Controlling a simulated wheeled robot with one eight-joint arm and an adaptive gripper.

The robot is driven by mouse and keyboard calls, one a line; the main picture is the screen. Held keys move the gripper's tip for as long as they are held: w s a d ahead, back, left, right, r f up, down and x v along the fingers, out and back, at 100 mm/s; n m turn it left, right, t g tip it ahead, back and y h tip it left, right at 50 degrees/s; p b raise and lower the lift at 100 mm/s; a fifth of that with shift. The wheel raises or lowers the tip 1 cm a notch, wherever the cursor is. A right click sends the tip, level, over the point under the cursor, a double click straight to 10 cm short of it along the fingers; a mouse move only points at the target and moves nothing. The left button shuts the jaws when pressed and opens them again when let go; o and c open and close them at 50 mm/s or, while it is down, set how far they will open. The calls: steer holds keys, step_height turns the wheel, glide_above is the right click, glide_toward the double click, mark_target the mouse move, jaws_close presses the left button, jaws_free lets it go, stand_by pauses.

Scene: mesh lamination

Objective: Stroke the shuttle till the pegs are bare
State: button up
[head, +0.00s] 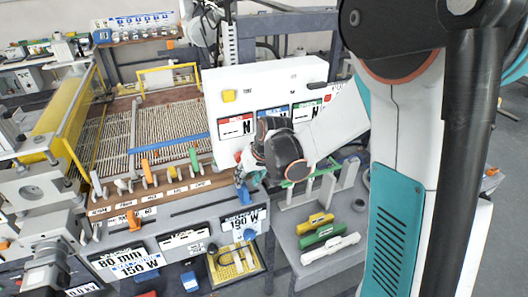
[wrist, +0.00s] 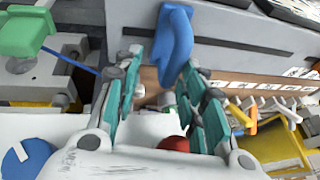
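A blue lever-like piece (wrist: 173,42) stands just beyond my fingertips in the wrist view; a blue piece also shows below my wrist in the head view (head: 242,191). My gripper (wrist: 160,66) has two teal fingers spread apart, with a gap between them. I cannot tell whether the right finger touches the blue piece. Upright pegs or levers line the wooden front rail (head: 160,190), including an orange one (head: 147,172) and a green one (head: 194,160). A blue bar (head: 168,143) lies across the mesh bed (head: 172,120). I cannot tell which part is the shuttle.
A white sloping panel (head: 262,80) with labels stands behind my wrist. A lower grey shelf (head: 290,245) on the right holds yellow, green and white bars. A yellow tray (head: 237,262) sits below the rail. A yellow roller housing (head: 62,110) stands at the left.

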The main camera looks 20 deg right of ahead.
steer(key=v, duration=1.3)
steer(key=shift+s+d+r+b, duration=0.2)
steer(key=shift+s+d+b, duration=0.15)
steer(key=shift+b, duration=0.1)
steer(key=shift+d+r+b, duration=0.1)
steer(key=shift+r+b, duration=0.05)
steer(key=shift+b, duration=0.15)
steer(key=shift+r, duration=0.1)
steer(key=x, duration=0.9)
steer(key=a+p+x, duration=0.1)
steer(key=x, duration=0.4)
steer(key=shift+a, duration=0.1)
steer(key=shift+c, duration=0.6)
